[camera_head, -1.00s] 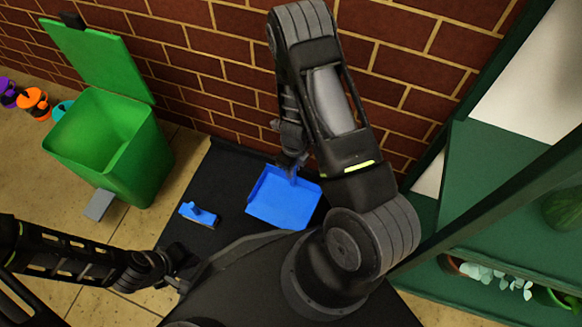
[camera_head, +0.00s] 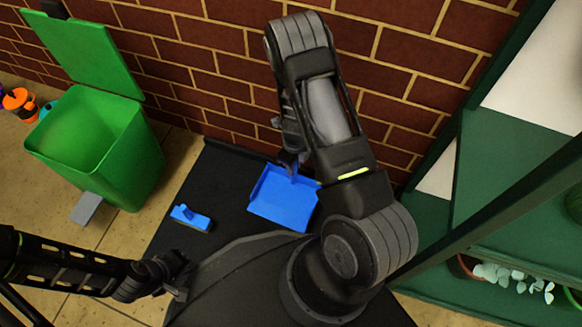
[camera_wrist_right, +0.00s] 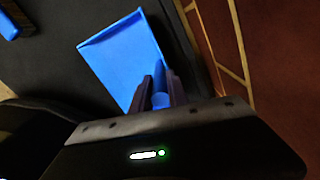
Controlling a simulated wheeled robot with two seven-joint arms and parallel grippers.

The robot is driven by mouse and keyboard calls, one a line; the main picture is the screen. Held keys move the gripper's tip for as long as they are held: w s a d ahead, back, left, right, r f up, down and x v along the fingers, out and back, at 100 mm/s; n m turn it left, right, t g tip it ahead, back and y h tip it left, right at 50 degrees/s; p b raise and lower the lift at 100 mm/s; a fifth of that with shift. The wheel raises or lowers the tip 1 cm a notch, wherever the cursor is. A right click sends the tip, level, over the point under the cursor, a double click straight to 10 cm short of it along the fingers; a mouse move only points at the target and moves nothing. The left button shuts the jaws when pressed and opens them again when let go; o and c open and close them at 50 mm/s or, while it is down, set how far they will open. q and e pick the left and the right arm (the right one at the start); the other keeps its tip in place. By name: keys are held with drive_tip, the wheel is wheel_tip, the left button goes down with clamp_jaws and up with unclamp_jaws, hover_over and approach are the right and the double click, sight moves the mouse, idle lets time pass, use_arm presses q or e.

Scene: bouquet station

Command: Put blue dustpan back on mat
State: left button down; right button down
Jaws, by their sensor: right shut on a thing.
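The blue dustpan (camera_head: 283,203) is over the black mat (camera_head: 222,178), near the brick wall. Whether it touches the mat I cannot tell. My right gripper (camera_head: 292,168) is at its handle end; in the right wrist view the gripper (camera_wrist_right: 160,88) is shut on the handle of the dustpan (camera_wrist_right: 122,58). A small blue brush (camera_head: 190,218) lies on the mat to the left of the dustpan. My left gripper (camera_head: 178,280) is low on the left, near my base and away from the dustpan; its fingers are too small and dark to read.
A green bin (camera_head: 100,150) with its lid up and a grey pedal stands left of the mat. Orange and teal containers (camera_head: 20,102) stand further left. A brick wall (camera_head: 215,70) runs behind. Green shelving (camera_head: 500,200) with plants is on the right.

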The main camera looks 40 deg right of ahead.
drive_tip(key=shift+w+d+f+b, duration=0.15)
drive_tip(key=shift+f+b, duration=0.15)
drive_tip(key=shift+f, duration=0.3)
drive_tip(key=shift+w+d+f+b, duration=0.15)
drive_tip(key=shift+f+b, duration=0.15)
drive_tip(key=shift+f, duration=0.3)
drive_tip(key=shift+s, duration=0.1)
drive_tip(key=c, duration=1.2)
unclamp_jaws()
wheel_tip(320, 180, up, 8)
drive_tip(key=p, duration=0.4)
drive_tip(key=shift+r, duration=0.1)
